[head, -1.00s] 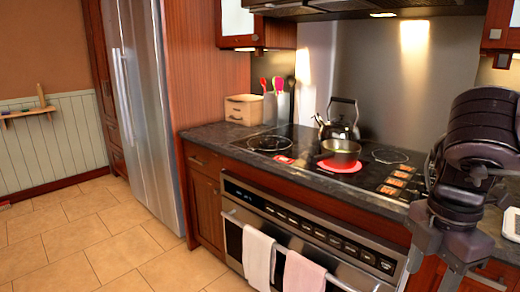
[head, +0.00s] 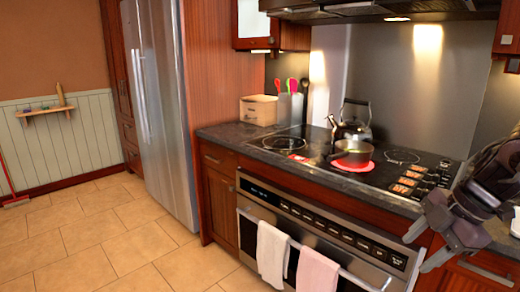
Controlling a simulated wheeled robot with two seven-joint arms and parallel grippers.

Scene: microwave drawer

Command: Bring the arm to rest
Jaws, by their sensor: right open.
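My right arm comes in from the right edge in the head view. Its dark gripper (head: 428,250) hangs in front of the right part of the oven and counter. Its fingers are spread apart with nothing between them. My left gripper is not in the picture.
A stove (head: 318,165) with a pot (head: 352,153) on a red burner and a kettle (head: 353,124) stands close by. Two towels (head: 272,252) hang on the oven handle. A steel fridge (head: 160,110) stands at left. The tiled floor (head: 85,235) at left is clear.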

